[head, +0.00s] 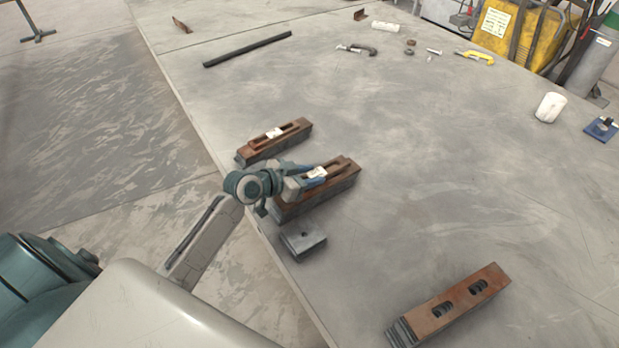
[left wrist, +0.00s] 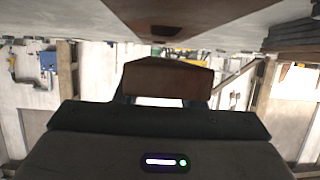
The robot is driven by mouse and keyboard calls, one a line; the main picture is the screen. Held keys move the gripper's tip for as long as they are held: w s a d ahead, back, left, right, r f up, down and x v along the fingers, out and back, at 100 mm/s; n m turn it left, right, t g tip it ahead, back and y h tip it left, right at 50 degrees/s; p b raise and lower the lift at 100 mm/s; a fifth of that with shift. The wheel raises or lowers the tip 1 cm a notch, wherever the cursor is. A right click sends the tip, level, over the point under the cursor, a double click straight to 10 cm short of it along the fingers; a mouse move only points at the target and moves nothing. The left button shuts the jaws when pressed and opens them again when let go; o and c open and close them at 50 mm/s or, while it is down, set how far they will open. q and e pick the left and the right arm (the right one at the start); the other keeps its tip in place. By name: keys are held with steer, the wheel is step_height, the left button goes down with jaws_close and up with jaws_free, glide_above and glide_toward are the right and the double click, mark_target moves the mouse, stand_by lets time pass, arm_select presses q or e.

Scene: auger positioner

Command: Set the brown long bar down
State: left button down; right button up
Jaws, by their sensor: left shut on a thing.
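The brown long bar (head: 345,166) is slotted, with a white patch near its middle. It sits at or just above a dark stepped block (head: 312,203) near the table's left edge; I cannot tell whether it touches. My left gripper (head: 318,173) is shut on it, reaching in from the left. In the left wrist view a brown end face of the bar (left wrist: 165,80) shows between the fingers, and the gripper body hides the rest.
A similar brown slotted piece (head: 290,135) lies just behind. A grey block (head: 303,242) stands close in front. Another brown slotted bar (head: 465,299) is at the front right. A long black bar (head: 247,49) lies farther back.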

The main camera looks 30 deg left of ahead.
arm_select(q)
steer(key=shift+f, duration=1.05)
steer(key=c, duration=0.9)
jaws_free()
steer(key=shift+r, duration=0.15)
steer(key=shift+s+a, duration=0.2)
steer(key=shift+s, duration=0.15)
steer(key=b+v, duration=0.1)
steer(key=v, duration=1)
steer(key=shift+r, duration=0.2)
